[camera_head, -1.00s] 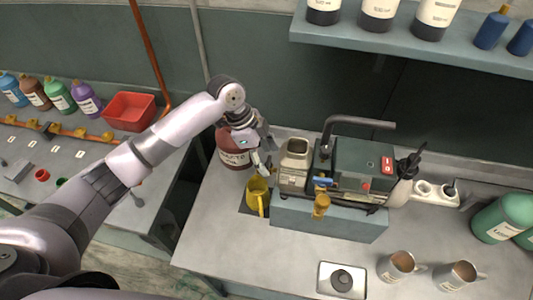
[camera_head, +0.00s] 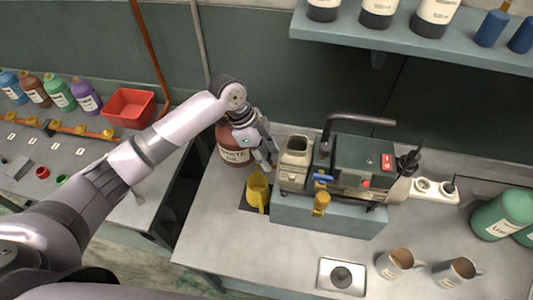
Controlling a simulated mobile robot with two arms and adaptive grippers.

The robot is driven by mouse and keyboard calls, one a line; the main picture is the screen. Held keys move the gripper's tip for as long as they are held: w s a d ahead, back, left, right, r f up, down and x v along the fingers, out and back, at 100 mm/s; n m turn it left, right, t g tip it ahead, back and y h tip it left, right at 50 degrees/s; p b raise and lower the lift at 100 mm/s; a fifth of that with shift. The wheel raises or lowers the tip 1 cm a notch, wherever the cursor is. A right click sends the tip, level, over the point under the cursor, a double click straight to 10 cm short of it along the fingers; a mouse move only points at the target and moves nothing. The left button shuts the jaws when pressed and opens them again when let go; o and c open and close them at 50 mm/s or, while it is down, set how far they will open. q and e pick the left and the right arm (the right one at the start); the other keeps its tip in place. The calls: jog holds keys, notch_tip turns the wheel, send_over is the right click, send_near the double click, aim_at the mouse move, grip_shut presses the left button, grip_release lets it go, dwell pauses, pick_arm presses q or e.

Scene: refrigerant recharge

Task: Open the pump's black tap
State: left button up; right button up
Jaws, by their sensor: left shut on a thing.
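The green and beige pump (camera_head: 362,160) stands on a blue-grey block on the counter, with a bent black pipe on top and a blue lever on its front. My left gripper (camera_head: 269,163) is at the pump's left side, above the yellow jug (camera_head: 257,190). It is shut on a small part there, which fits the black tap; the fingers hide most of it, so its angle cannot be told. My right gripper is not in view.
A dark red waste jar (camera_head: 232,150) stands close behind my left gripper. A bottle shelf (camera_head: 450,48) overhangs behind.

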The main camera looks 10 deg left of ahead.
pick_arm(q)
jog(key=shift+c, duration=0.7)
jog(key=shift+s+n+t, duration=0.1)
jog(key=shift+n+t, duration=0.8)
jog(key=shift+n, duration=1.4)
jog(key=o, duration=1.2)
jog(key=shift+c, duration=0.2)
jog(key=v, duration=1.2)
jog(key=shift+d, duration=0.15)
